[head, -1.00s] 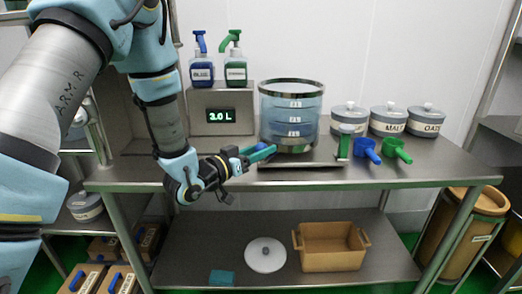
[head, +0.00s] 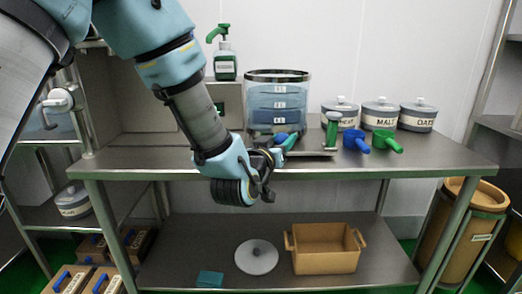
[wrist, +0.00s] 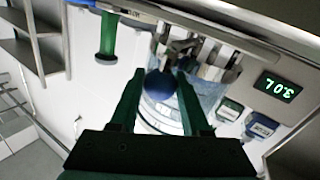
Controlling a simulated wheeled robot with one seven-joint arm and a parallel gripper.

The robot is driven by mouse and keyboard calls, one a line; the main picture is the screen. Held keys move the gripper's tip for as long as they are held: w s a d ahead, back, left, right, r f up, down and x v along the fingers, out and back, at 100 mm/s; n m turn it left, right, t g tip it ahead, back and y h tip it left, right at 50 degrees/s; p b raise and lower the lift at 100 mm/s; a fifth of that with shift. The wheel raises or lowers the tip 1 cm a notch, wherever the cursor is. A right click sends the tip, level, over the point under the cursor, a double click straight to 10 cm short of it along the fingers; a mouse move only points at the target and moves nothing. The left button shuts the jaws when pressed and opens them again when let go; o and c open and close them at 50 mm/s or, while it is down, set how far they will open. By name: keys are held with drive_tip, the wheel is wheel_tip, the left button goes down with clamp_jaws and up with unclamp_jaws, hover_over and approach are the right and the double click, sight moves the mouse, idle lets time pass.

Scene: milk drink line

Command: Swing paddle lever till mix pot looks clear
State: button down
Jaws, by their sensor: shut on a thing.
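The mix pot (head: 277,101) is a clear cylinder with a dark rim and bluish bands inside, standing at the back of the steel table. Its clear wall also shows in the wrist view (wrist: 150,126), behind the fingers. The paddle lever's round blue knob (wrist: 160,86) sits between the two green fingers of my gripper (wrist: 158,92). In the head view my gripper (head: 286,142) is in front of the pot's base, shut on the knob. The lever's metal parts (wrist: 188,45) show beyond the knob, and their joint to the pot is partly hidden.
A green-handled post (head: 332,130) stands right of the pot. Blue (head: 356,140) and green scoops (head: 388,141) lie farther right, before several lidded jars (head: 380,114). A green-topped spray bottle (head: 224,60) stands behind. The display (wrist: 278,87) reads 3.0 L.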

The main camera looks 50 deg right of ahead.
drive_tip(key=shift+s+d+f+n+t+b, duration=0.2)
drive_tip(key=shift+s+d+n+t+b, duration=0.15)
drive_tip(key=shift+s+d, duration=0.25)
drive_tip(key=shift+s+d+n+t+y+b, duration=0.45)
drive_tip(key=shift+s+d+t+b, duration=0.5)
drive_tip(key=shift+d, duration=0.3)
drive_tip(key=shift+s+d+r+n+t+y, duration=0.1)
drive_tip(key=shift+d+n+t+y, duration=0.15)
drive_tip(key=shift+d+n+t, duration=0.1)
drive_tip(key=shift+s+d+r+b, duration=0.1)
drive_tip(key=shift+s+d+b, duration=0.15)
drive_tip(key=shift+d, duration=0.35)
drive_tip(key=shift+s+d+f+b, duration=0.1)
drive_tip(key=shift+d+b, duration=0.2)
drive_tip(key=shift+d, duration=0.25)
drive_tip(key=shift+s+d+r+b, duration=0.1)
drive_tip(key=shift+s+d+b, duration=0.15)
drive_tip(key=shift+d, duration=0.35)
drive_tip(key=shift+c, duration=1.9)
unclamp_jaws()
drive_tip(key=shift+w, duration=0.1)
drive_tip(key=b+v, duration=0.1)
drive_tip(key=v, duration=0.9)
drive_tip(key=shift+a, duration=0.4)
